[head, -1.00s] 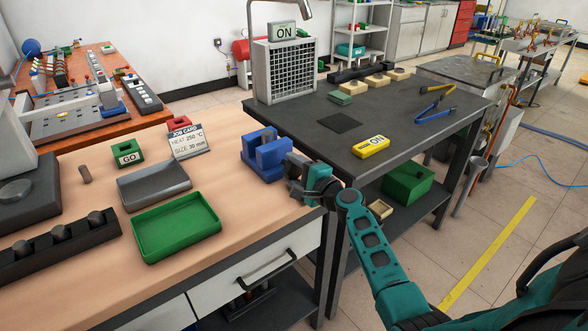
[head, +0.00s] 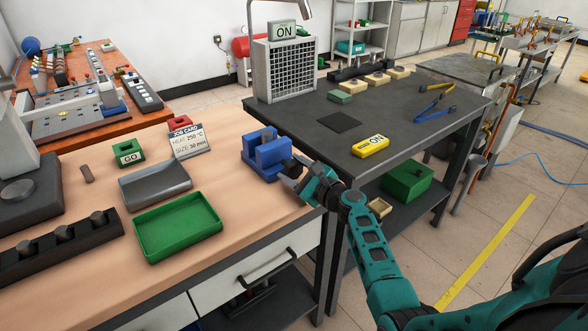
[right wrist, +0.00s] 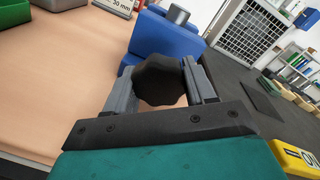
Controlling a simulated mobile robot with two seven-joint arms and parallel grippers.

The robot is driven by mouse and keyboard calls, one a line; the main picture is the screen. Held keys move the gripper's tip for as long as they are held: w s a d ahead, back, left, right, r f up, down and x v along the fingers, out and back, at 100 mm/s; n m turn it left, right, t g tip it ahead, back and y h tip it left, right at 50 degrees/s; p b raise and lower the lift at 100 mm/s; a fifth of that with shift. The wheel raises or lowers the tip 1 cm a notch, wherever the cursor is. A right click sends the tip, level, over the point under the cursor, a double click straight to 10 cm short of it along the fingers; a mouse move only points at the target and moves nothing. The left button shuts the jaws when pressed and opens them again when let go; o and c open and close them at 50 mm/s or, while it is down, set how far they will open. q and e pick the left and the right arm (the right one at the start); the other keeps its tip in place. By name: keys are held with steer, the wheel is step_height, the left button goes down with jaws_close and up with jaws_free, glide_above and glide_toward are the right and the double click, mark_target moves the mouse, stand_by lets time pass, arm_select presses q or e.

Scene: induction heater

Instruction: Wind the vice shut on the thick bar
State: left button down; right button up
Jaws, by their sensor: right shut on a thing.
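The blue vice (head: 272,163) stands at the right edge of the wooden bench; it also fills the upper middle of the right wrist view (right wrist: 165,42). A grey cylinder end (right wrist: 178,14), which looks like the thick bar, shows above the vice body. How tightly the jaws sit on it is hidden. My right gripper (head: 293,173) is at the vice's near right side. In the right wrist view, its two grey fingers (right wrist: 162,88) are shut on the dark lobed knob (right wrist: 158,78), one on each side. My left gripper is out of view.
A green tray (head: 178,245), a grey tray (head: 150,190), a job card (head: 190,139) and a GO block (head: 128,152) lie left of the vice. The dark table (head: 400,115) with a yellow ON box (head: 371,147) stands close on the right.

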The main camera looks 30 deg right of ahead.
stand_by(0.3)
steer(key=o, duration=1)
steer(key=shift+o, duration=0.2)
steer(key=shift+s, duration=0.15)
steer(key=s+d, duration=0.2)
steer(key=s, duration=1)
steer(key=shift+s+r, duration=0.25)
